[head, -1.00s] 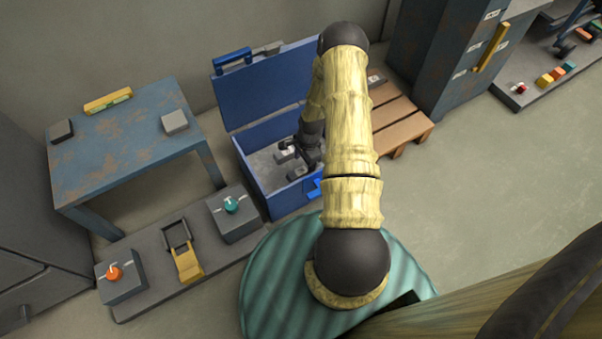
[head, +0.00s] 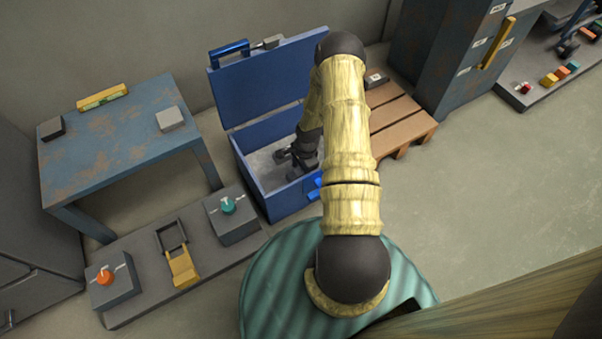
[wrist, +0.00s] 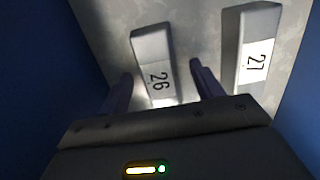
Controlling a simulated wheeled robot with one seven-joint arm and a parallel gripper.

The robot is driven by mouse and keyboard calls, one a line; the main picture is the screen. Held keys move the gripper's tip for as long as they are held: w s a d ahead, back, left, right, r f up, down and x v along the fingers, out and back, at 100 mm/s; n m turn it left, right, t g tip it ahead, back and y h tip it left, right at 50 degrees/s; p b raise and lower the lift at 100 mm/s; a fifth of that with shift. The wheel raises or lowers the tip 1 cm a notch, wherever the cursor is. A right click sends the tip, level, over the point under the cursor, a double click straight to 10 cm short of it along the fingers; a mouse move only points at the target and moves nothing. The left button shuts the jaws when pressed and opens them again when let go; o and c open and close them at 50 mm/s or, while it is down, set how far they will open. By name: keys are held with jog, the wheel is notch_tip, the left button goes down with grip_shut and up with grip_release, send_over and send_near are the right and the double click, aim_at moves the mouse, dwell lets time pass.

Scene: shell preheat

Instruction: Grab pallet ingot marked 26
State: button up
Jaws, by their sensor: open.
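A grey ingot marked 26 (wrist: 151,55) lies on the pale grey floor of the blue chest (head: 289,200). In the wrist view its numbered end lies between the two dark fingers of my gripper (wrist: 163,82), which are open and apart. The gripper also shows in the head view (head: 291,160), reaching down inside the chest, partly hidden by my arm. A second ingot, marked 27 (wrist: 255,50), lies to the right of ingot 26, outside the right finger. A small dark grey block (head: 376,79) sits on the wooden pallet (head: 402,125); its marking is unreadable.
The chest's blue lid (head: 268,80) stands open behind the gripper, and the chest walls surround it. A rusty blue table (head: 110,140) stands at left, with a grey plinth with knobs (head: 150,290) before it.

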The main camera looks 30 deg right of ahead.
jog(key=c, duration=1.4)
notch_tip(320, 180, up, 10)
jog(key=p, duration=0.6)
